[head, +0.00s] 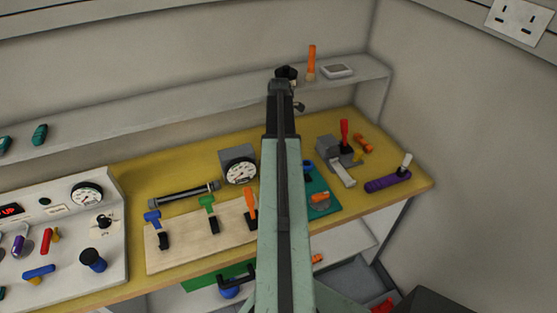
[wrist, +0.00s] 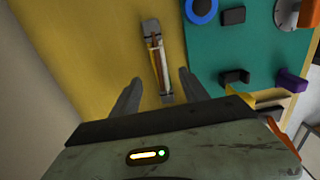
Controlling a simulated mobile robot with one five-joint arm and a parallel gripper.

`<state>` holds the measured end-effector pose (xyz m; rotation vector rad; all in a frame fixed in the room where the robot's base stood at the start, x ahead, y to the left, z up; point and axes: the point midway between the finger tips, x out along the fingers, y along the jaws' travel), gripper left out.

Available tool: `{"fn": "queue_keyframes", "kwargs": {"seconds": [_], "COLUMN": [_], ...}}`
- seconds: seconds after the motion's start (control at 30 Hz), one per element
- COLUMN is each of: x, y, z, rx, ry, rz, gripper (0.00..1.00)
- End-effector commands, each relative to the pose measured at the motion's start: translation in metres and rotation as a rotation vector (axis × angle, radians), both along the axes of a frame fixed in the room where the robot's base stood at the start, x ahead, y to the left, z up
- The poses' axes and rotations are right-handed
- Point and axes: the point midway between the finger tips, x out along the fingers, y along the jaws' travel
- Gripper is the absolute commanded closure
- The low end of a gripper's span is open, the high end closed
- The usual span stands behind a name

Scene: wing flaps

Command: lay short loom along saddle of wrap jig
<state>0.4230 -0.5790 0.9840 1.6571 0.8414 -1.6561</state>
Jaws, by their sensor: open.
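My gripper (wrist: 160,92) is open in the wrist view, its dark fingers apart. Between and beyond them is a narrow grey holder (wrist: 166,98) on the yellow bench top. A thin bundle of reddish, white and yellowish strands (wrist: 157,62) lies lengthwise along it; it looks like the short loom, but I cannot tell whether the holder is the wrap jig's saddle. Nothing shows held between the fingers. In the head view my gripper (head: 281,86) is at the far end of my arm, near the back shelf; its fingers are unclear. I cannot make out the loom there.
A teal mat (wrist: 230,50) with a blue ring (wrist: 201,8) and black blocks lies right of the holder. In the head view, a gauge (head: 239,165), a wooden lever board (head: 190,230) and a grey block with red lever (head: 333,148) crowd the bench (head: 130,180).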

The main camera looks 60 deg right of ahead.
Motion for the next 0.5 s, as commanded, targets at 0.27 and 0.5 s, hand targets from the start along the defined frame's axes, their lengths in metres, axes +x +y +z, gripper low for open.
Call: {"fn": "queue_keyframes", "kwargs": {"seconds": [0.27, 0.5], "x": [-0.001, -0.001], "y": [-0.001, 0.000], "z": [-0.020, -0.061], "rx": [0.000, 0.000], "ry": [0.000, 0.000], "rz": [-0.002, -0.002], "gripper": [0.47, 0.47]}}
